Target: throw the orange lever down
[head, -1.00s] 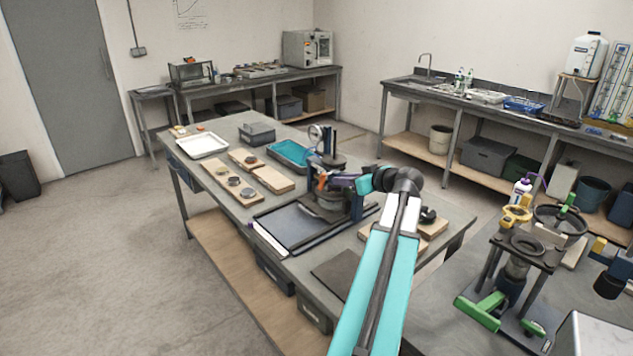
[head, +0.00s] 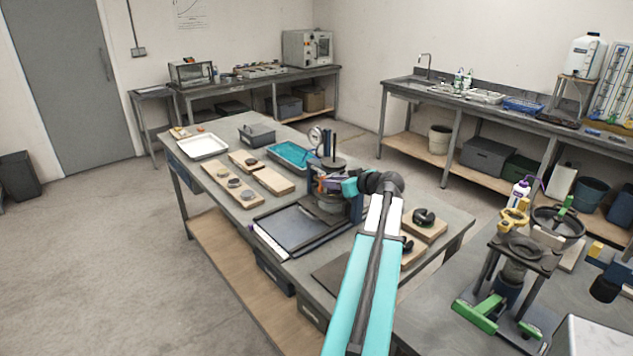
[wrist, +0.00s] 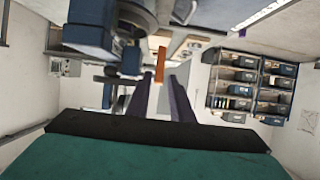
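The orange lever (wrist: 160,65) shows in the wrist view as a short upright bar, just beyond and between the tips of my gripper (wrist: 163,80). The two purple fingers are apart, with a gap on the right side of the lever; I cannot tell whether the left finger touches it. In the head view my gripper (head: 327,184) is at the dark press-like device (head: 330,206) on the central bench. There the lever is mostly hidden by the device and my gripper.
The central bench also holds a dark tray (head: 296,227), wooden boards (head: 232,184) with round pieces, a white tray (head: 203,146) and a teal tray (head: 290,154). A second bench at the right carries a stand (head: 525,249) with green parts.

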